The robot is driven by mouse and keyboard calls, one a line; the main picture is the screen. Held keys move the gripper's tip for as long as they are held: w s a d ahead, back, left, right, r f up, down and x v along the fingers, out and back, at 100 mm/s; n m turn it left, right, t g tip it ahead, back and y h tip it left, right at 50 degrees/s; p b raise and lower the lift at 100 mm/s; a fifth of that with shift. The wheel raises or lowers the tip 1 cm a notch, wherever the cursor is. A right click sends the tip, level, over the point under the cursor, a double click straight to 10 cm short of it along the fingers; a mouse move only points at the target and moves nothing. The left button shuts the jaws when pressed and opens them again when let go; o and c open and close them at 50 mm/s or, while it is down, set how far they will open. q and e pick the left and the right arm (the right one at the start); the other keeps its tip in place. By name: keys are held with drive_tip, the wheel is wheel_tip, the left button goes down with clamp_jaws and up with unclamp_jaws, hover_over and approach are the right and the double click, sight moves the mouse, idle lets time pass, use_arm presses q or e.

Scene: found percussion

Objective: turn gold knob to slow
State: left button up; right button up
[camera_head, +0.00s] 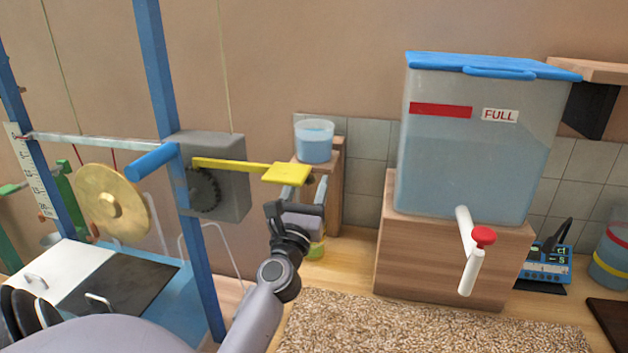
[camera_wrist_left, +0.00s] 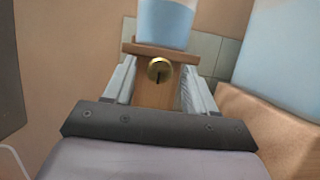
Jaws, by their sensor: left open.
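The gold knob (camera_wrist_left: 159,70) is on the front of a wooden stand (camera_wrist_left: 152,94), below a clear cup of blue water (camera_wrist_left: 166,22). A dark mark on the knob points roughly down; no slow label is readable. My left gripper (camera_wrist_left: 160,88) is open, its two fingers apart on either side of the stand and knob in this view; I cannot tell how far the knob is from them. In the head view my left gripper (camera_head: 304,195) is in front of the wooden stand (camera_head: 333,196), and the knob is hard to make out there.
A yellow paddle (camera_head: 285,173) extends from a grey box (camera_head: 222,212) just above my left gripper. A blue frame post (camera_head: 160,75) and a gold gong (camera_head: 113,203) stand left. A large water tank (camera_head: 470,165) with a red-handled tap (camera_head: 483,236) stands right. A pebbled mat (camera_head: 400,325) lies in front.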

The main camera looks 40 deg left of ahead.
use_arm(q)
drive_tip(key=shift+s, duration=0.1)
drive_tip(key=c, duration=1)
drive_tip(key=shift+c, duration=0.2)
drive_tip(key=shift+r+m, duration=0.1)
drive_tip(key=shift+m, duration=0.4)
drive_tip(key=m+t+h+p, duration=0.1)
drive_tip(key=m+h, duration=0.1)
drive_tip(key=m, duration=0.1)
drive_tip(key=shift+s+a+m, duration=0.1)
drive_tip(key=shift+m, duration=0.3)
drive_tip(key=m+h, duration=0.2)
drive_tip(key=m, duration=0.3)
drive_tip(key=m+g+h, duration=0.1)
drive_tip(key=m+h, duration=0.1)
drive_tip(key=m, duration=0.3)
drive_tip(key=m+g+h+p, duration=0.1)
drive_tip(key=m+h, duration=0.1)
drive_tip(key=m, duration=0.3)
drive_tip(key=shift+s+a+r+m+h, duration=0.15)
drive_tip(key=shift+a+r+m+h, duration=0.15)
drive_tip(key=shift+r+m, duration=0.1)
drive_tip(key=shift+m, duration=0.3)
